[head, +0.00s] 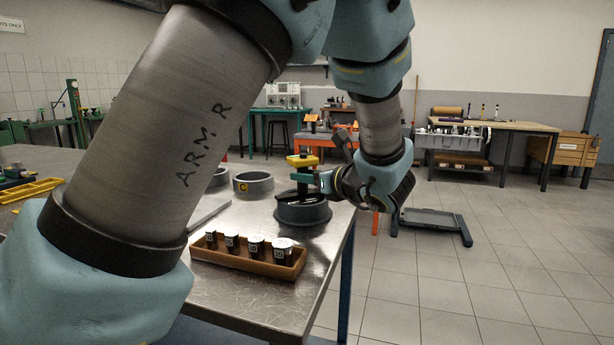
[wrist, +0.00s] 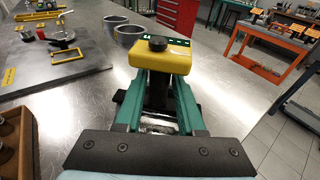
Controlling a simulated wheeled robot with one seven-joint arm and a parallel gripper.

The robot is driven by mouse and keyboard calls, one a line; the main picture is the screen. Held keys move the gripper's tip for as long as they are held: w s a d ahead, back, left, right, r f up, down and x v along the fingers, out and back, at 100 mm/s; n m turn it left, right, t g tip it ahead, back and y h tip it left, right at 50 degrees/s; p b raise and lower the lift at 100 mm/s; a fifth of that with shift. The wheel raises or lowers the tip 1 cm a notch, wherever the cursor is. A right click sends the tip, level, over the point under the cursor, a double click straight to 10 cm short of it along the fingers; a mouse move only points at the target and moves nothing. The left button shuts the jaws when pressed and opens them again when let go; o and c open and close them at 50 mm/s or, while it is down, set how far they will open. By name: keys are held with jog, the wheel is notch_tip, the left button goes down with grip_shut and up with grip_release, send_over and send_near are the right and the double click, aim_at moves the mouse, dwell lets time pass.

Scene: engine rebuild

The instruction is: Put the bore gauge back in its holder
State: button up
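The bore gauge, as I take it, has a yellow head (head: 302,160) with a black knob and a dark upright stem. The yellow head also shows in the wrist view (wrist: 160,60). My gripper (head: 304,178) has its green fingers on both sides of the stem, just below the head, and looks shut on it; the fingertips (wrist: 160,95) are partly hidden by the head. The gauge is upright over a dark grey ring (head: 303,211) near the table's right edge. Whether its foot rests in the ring is hidden. I cannot tell which thing is its holder.
A wooden tray (head: 247,259) with several dark labelled jars stands at the table's front. Grey rings, one with a yellow mark (head: 254,185), stand behind. A dark mat (wrist: 50,70) with a yellow frame (wrist: 68,57) lies at left.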

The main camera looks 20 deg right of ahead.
jog(key=o, duration=0.4)
jog(key=shift+s, duration=0.1)
jog(key=v, duration=1)
jog(key=shift+s+b, duration=0.3)
jog(key=shift+b, duration=0.05)
jog(key=shift+d+r, duration=0.1)
jog(key=shift+r, duration=0.05)
